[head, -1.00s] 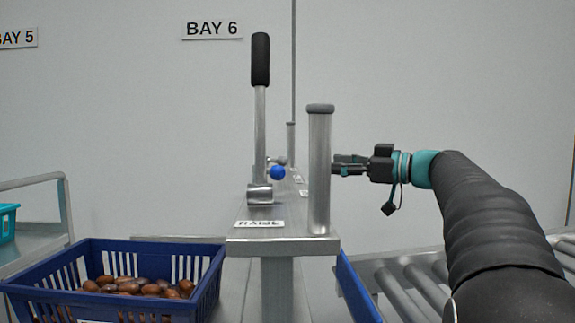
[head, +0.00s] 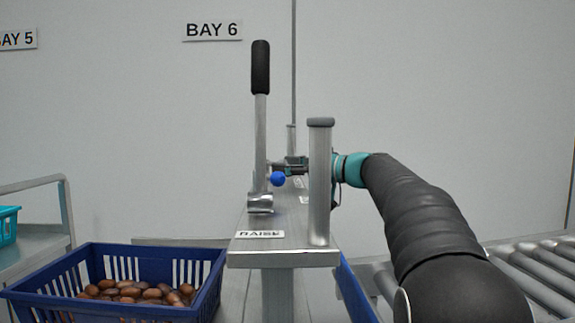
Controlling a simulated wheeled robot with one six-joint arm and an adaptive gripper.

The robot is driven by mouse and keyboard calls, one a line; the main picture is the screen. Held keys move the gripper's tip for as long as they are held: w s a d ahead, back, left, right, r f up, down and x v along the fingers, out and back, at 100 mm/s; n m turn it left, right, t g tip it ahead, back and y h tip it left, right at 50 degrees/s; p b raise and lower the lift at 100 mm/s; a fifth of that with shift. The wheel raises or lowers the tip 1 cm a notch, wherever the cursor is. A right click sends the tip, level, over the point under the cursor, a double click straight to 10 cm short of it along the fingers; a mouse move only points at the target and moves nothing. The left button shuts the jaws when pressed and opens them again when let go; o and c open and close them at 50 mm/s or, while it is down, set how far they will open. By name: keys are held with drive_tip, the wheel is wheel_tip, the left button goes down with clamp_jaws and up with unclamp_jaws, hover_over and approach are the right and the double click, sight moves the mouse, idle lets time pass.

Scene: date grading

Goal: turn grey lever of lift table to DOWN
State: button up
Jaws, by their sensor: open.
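On the narrow metal bench top (head: 290,250), a tall steel lever with a black grip (head: 260,68) stands upright at a cylindrical pivot. Beside it is a blue ball knob (head: 278,179). The grey lever of the lift table is not clearly visible; it seems to lie behind the blue knob, where my gripper covers that spot. My gripper (head: 282,166) reaches in from the right, behind the front steel post (head: 320,185), which hides part of it. It is open, its fingertips near the steel lever's shaft and above the blue knob. I cannot tell whether it touches anything.
A label reading RAISE (head: 260,234) lies at the bench top's front. A blue crate of dates (head: 200,285) stands at left. A second post (head: 291,140) stands farther back. A roller conveyor (head: 535,270) is at right, a cart (head: 35,240) at far left.

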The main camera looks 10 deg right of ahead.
clamp_jaws()
drive_tip(key=shift+w+d+r+n+g+y+p, duration=0.1)
drive_tip(key=shift+w+d+n+g+y+p, duration=0.1)
drive_tip(key=shift+w+n+g+y+p, duration=0.3)
drive_tip(key=shift+w+d+r+n+g+y+p, duration=0.1)
drive_tip(key=shift+d+n+g+y+p, duration=0.1)
drive_tip(key=shift+n+g+y, duration=0.5)
drive_tip(key=shift+w+f+n+g+p, duration=0.15)
drive_tip(key=shift+n+g+p, duration=0.15)
drive_tip(key=shift+g, duration=0.4)
